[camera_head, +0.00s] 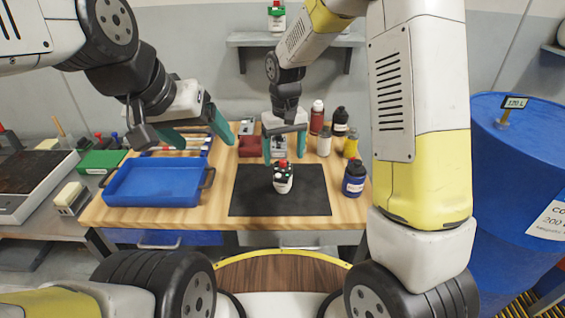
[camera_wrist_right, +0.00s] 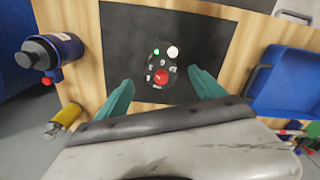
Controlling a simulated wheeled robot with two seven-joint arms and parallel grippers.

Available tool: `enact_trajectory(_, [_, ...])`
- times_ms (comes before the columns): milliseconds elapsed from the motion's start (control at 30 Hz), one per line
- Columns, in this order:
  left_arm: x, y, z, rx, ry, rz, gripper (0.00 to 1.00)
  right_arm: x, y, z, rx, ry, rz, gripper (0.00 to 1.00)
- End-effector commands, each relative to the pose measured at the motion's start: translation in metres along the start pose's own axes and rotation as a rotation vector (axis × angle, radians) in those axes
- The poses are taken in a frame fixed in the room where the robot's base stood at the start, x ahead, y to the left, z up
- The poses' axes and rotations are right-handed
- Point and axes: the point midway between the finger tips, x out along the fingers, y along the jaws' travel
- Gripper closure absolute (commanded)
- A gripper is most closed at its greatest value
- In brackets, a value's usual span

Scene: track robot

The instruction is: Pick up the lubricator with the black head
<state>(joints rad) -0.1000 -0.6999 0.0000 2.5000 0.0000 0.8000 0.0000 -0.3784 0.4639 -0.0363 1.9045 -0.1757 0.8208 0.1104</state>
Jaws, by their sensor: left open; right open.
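The lubricator with the black head (camera_head: 283,181) stands on a black mat (camera_head: 245,200) on the wooden workbench. It has a white body and a red knob on top. In the right wrist view I see the lubricator (camera_wrist_right: 160,68) from above, with its red knob, a green light and a white round spot. My right gripper (camera_head: 285,150) is open above and behind it in the head view; in the wrist view the lubricator appears between and beyond the open fingers (camera_wrist_right: 162,85), with no visible contact. My left gripper (camera_head: 197,133) is open and empty above the bench, near the blue tray.
A blue tray (camera_head: 150,185) lies left of the mat. A dark blue bottle (camera_head: 354,180) stands at the mat's right edge, with several bottles behind it. A lubricator with a green head (camera_head: 277,17) is on the wall shelf. A blue drum (camera_head: 515,165) stands at the right.

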Motion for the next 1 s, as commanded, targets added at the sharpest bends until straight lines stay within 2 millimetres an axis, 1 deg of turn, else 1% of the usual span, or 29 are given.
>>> enact_trajectory(33, [0.000, 0.000, 0.000, 0.000, 0.000, 0.000, 0.22, 0.007, -0.002, -0.002, -0.006, -0.010, 0.003, 0.21])
enact_trajectory(133, [0.000, 0.000, 0.000, 0.000, 0.000, 0.000, 0.22, 0.015, -0.004, -0.004, -0.011, -0.016, 0.007, 0.21])
enact_trajectory(367, [0.000, 0.000, 0.000, 0.000, 0.000, 0.000, 0.22, 0.041, -0.003, -0.003, -0.010, -0.018, 0.007, 0.21])
enact_trajectory(600, [0.000, 0.000, 0.000, 0.000, 0.000, 0.000, 0.22, 0.076, -0.001, -0.001, -0.009, -0.020, 0.006, 0.21])
enact_trajectory(700, [0.000, 0.000, 0.000, 0.000, 0.000, 0.000, 0.22, 0.085, -0.001, -0.002, -0.009, -0.017, 0.006, 0.21])
enact_trajectory(800, [0.000, 0.000, 0.000, 0.000, 0.000, 0.000, 0.22, 0.089, -0.001, -0.002, -0.009, -0.016, 0.006, 0.21])
enact_trajectory(967, [0.000, 0.000, 0.000, 0.000, 0.000, 0.000, 0.22, 0.089, -0.001, -0.002, -0.009, -0.015, 0.006, 0.21])
enact_trajectory(1000, [0.000, 0.000, 0.000, 0.000, 0.000, 0.000, 0.22, 0.089, -0.001, -0.002, -0.009, -0.015, 0.006, 0.25])
